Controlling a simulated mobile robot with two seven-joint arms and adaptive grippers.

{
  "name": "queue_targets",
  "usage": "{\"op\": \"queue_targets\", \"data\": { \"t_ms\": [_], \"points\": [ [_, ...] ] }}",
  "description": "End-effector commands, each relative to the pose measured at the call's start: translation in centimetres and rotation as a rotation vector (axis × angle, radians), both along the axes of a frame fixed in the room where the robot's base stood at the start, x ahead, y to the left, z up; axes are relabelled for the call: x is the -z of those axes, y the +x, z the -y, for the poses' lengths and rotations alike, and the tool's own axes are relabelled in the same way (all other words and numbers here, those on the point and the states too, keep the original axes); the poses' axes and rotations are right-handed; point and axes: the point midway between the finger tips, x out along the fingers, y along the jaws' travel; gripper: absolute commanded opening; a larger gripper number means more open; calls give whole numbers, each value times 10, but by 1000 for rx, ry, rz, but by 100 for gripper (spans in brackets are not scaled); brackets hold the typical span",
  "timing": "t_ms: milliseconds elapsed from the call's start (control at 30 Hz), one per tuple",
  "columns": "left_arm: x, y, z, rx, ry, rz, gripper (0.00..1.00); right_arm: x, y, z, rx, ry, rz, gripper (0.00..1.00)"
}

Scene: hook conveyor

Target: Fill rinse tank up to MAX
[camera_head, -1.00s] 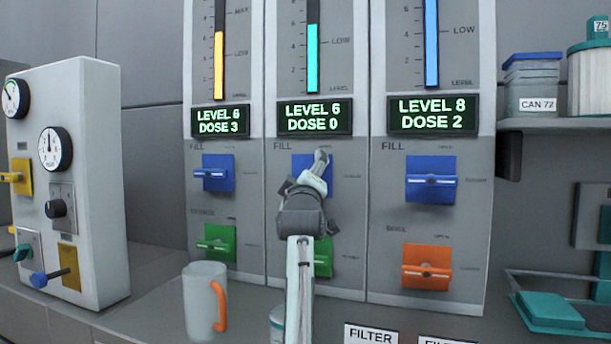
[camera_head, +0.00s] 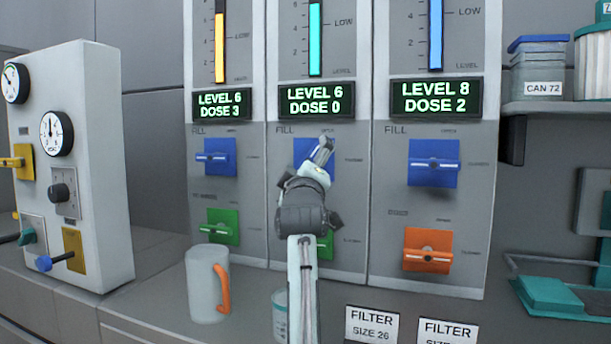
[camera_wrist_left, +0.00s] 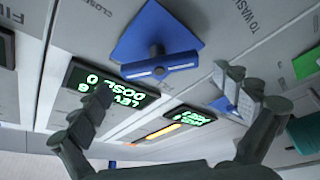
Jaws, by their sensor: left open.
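Three grey tank panels stand side by side: left (camera_head: 228,134), middle (camera_head: 285,185) and right (camera_head: 390,185). Their displays read LEVEL 6 DOSE 3 (camera_head: 221,104), LEVEL 6 DOSE 0 (camera_head: 316,100) and LEVEL 8 DOSE 2 (camera_head: 435,98). Which one is the rinse tank is too small to read. My left gripper (camera_head: 322,150) is in front of the middle panel's blue FILL valve (camera_head: 300,153), partly hiding it. In the wrist view its jaws (camera_wrist_left: 168,88) are open and empty, with the blue valve (camera_wrist_left: 145,35) and its bar handle ahead of them. My right gripper is not in view.
A blue valve (camera_head: 216,157) and a green one (camera_head: 215,226) are on the left panel; a blue one (camera_head: 434,160) and an orange one (camera_head: 427,248) are on the right. A mug (camera_head: 205,290) stands on the counter. A gauge box (camera_head: 95,160) is at left.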

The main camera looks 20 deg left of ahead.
Motion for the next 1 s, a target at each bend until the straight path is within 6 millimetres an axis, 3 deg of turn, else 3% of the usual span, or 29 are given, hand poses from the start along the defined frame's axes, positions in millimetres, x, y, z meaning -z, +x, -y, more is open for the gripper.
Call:
{"op": "queue_targets", "data": {
  "t_ms": [200, 400, 1000],
  "points": [
    [12, -44, 12, -1, 0, 0, 100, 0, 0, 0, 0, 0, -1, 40],
    [17, -68, 19, -1, 2, 0, 100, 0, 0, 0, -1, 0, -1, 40],
    [18, -73, 21, -1, 1, 0, 100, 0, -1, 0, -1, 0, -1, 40]
  ]
}}
